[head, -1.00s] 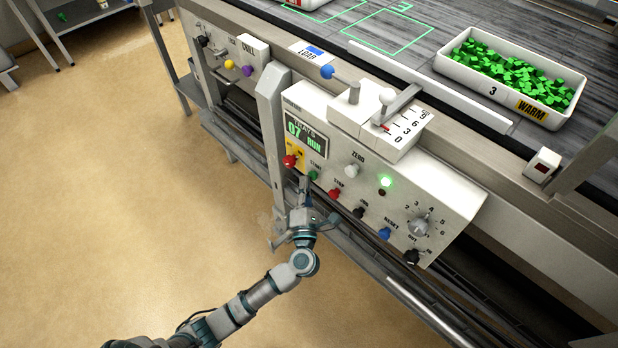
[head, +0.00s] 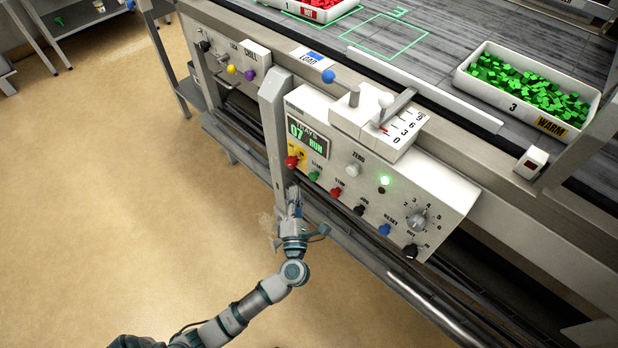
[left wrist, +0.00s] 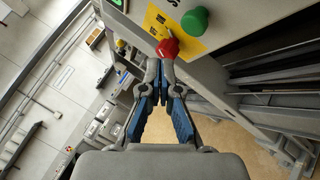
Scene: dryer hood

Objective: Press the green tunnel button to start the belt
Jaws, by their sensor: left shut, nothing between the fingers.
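The green button (head: 314,176), labelled START, sits on the front of the white control panel (head: 440,205), just right of a red button on a yellow plate. It also shows at the top of the left wrist view (left wrist: 195,20). My left gripper (head: 295,194) is shut and empty, below and left of the green button, apart from it in the head view. In the left wrist view its fingertips (left wrist: 161,92) are together, with the red button (left wrist: 168,47) beyond them. The panel display (head: 307,135) reads 07 RUN. My right gripper is not in view.
A red STOP button (head: 336,192), a black JOG button (head: 359,209) and a blue RESET button (head: 384,230) are close by. A grey post (head: 276,135) stands left of the panel. A tray of green cubes (head: 463,84) and one of red pieces (head: 352,8) are on the belt.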

